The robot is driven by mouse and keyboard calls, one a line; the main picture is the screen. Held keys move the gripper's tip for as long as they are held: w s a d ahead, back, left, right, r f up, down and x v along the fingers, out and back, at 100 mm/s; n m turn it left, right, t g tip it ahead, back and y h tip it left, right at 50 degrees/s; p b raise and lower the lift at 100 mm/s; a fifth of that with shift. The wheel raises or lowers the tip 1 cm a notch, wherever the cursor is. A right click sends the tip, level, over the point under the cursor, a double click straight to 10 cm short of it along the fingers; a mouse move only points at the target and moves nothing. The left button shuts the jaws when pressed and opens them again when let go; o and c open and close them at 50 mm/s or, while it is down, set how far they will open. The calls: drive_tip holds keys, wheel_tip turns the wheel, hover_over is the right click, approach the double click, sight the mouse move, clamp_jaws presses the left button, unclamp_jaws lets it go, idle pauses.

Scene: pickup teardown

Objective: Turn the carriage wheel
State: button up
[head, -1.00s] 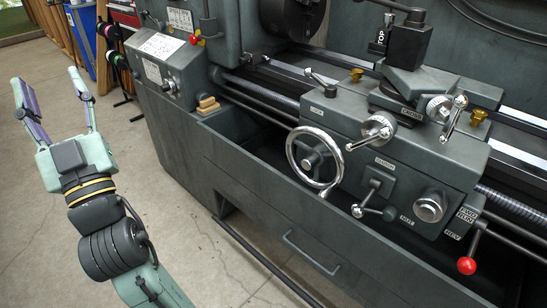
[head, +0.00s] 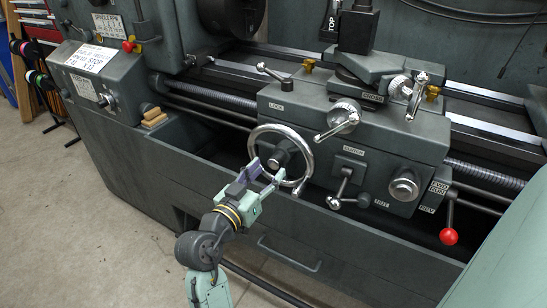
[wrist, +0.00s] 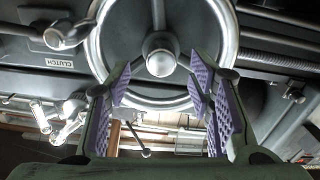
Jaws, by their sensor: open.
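The carriage wheel (head: 281,128) is a shiny metal ring with spokes on the front of the lathe carriage. It fills the upper middle of the wrist view, with its round hub (wrist: 161,53) near the centre. My gripper (head: 268,168) is in front of the wheel's lower part, pointing at it. In the wrist view my gripper (wrist: 160,78) is open and empty, with purple ridged pads on either side below the hub. The pads overlap the rim in that view; I cannot tell whether they touch it.
The clutch lever (head: 340,190) is right of the wheel, and a red-knobbed lever (head: 449,236) is farther right. Above are the cross-slide handle (head: 338,122) and lock lever (head: 274,73). Open floor (head: 70,235) is at left.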

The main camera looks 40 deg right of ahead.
sight(273, 164)
drive_tip(key=shift+p+x, duration=0.55)
drive_tip(key=shift+x, duration=2.25)
drive_tip(key=shift+c, duration=0.4)
drive_tip(key=shift+a+r, duration=0.1)
clamp_jaws()
